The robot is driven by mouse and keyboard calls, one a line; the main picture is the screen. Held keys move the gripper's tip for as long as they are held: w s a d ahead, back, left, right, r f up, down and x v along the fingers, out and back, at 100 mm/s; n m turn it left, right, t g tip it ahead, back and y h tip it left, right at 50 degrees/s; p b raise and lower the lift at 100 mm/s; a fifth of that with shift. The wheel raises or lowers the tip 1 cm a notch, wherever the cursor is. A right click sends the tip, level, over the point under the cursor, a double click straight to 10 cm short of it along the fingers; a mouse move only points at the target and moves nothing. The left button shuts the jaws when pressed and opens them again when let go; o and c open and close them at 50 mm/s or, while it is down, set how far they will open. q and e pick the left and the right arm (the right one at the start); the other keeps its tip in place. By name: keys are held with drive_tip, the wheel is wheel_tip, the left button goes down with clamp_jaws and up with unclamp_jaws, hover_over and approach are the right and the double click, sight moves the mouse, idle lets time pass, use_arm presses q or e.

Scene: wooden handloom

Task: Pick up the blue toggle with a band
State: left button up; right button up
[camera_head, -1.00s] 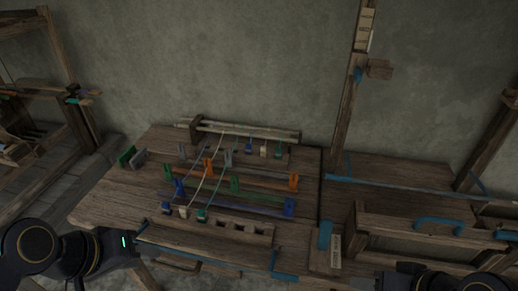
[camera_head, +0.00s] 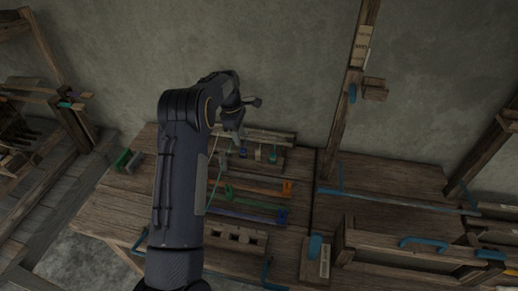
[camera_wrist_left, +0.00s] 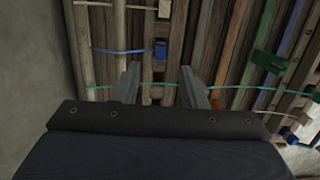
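A small blue toggle (camera_wrist_left: 160,48) with a blue band (camera_wrist_left: 120,51) sits in the back row of the board, seen in the left wrist view. It also shows in the head view (camera_head: 243,152). My left gripper (camera_wrist_left: 160,86) is open and empty over the same slotted strip, beside the blue toggle. A thin teal band (camera_wrist_left: 112,88) runs across below its fingers. In the head view my left gripper (camera_head: 238,126) reaches over the back of the board, and its arm hides the board's left part. My right gripper is not in view.
A white toggle (camera_wrist_left: 163,9) and a teal toggle (camera_head: 272,157) sit in the same row. An orange clip (camera_head: 287,187) and a green clip (camera_wrist_left: 264,60) hold strips nearby. A slotted wooden block (camera_head: 236,237) lies at the front. The wall stands close behind.

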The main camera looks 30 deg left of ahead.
sight(243, 149)
use_arm(q)
drive_tip(key=shift+d+f, duration=0.1)
drive_tip(key=shift+f, duration=0.35)
drive_tip(key=f, duration=0.2)
drive_tip(key=f+p, duration=0.1)
drive_tip(key=f, duration=0.1)
drive_tip(key=d+f+p, duration=0.1)
drive_tip(key=f, duration=0.1)
drive_tip(key=shift+w+f, duration=0.1)
drive_tip(key=shift+f, duration=0.35)
drive_tip(key=shift+c, duration=0.5)
clamp_jaws()
